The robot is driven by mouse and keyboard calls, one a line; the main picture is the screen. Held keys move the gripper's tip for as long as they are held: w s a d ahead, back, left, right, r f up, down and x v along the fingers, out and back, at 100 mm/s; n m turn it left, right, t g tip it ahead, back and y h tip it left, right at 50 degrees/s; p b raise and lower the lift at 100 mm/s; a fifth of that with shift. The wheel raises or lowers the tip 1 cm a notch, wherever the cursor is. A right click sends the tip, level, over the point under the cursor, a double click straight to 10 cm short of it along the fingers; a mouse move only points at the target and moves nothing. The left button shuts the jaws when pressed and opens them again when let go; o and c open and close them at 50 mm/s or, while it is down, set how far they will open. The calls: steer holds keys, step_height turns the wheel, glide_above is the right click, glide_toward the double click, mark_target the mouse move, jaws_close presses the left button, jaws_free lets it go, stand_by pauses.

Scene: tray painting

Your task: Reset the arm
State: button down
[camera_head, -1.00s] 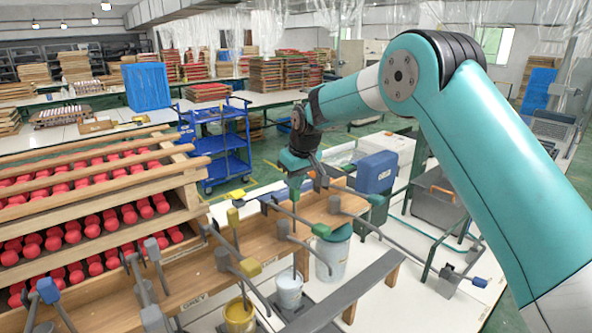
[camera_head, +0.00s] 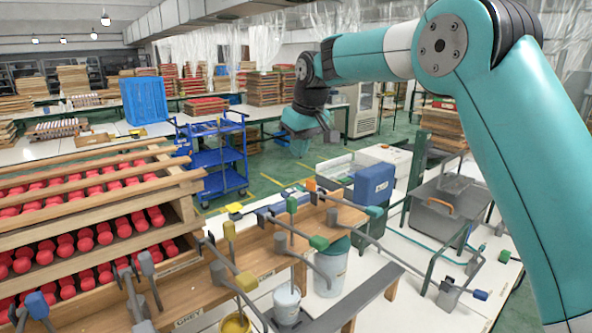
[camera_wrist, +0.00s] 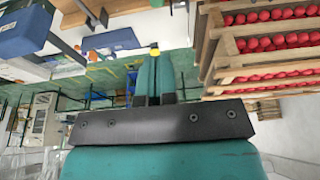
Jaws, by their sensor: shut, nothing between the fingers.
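My gripper (camera_head: 298,146) is raised above the work table, clear of the tools and buckets. In the wrist view my gripper (camera_wrist: 153,76) shows with its two teal fingers side by side, shut with nothing between them. My teal arm comes in from the right side of the head view and bends down at the wrist. No tool is in my gripper.
A wooden rack (camera_head: 262,262) holds several tools with coloured ends. Buckets, one white (camera_head: 287,303) and one yellow (camera_head: 236,322), stand beside it. Tiered trays of red pieces (camera_head: 85,235) stand at left. A blue cart (camera_head: 212,160) and blue box (camera_head: 374,183) stand behind.

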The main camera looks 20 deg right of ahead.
steer(key=s+a+f+n+g+y+b, duration=0.1)
steer(key=s+f+b, duration=0.2)
steer(key=s, duration=1)
steer(key=s+a+f+g+y+b, duration=0.1)
steer(key=s+f, duration=0.5)
steer(key=s, duration=0.8)
steer(key=s+a+f+n+g+y+b, duration=0.1)
steer(key=s+a+f+b, duration=0.2)
steer(key=s, duration=1)
steer(key=shift+s+a+f+n+b, duration=0.3)
steer(key=shift+s+f+b, duration=0.1)
steer(key=shift+f+b, duration=0.45)
steer(key=shift+d, duration=0.1)
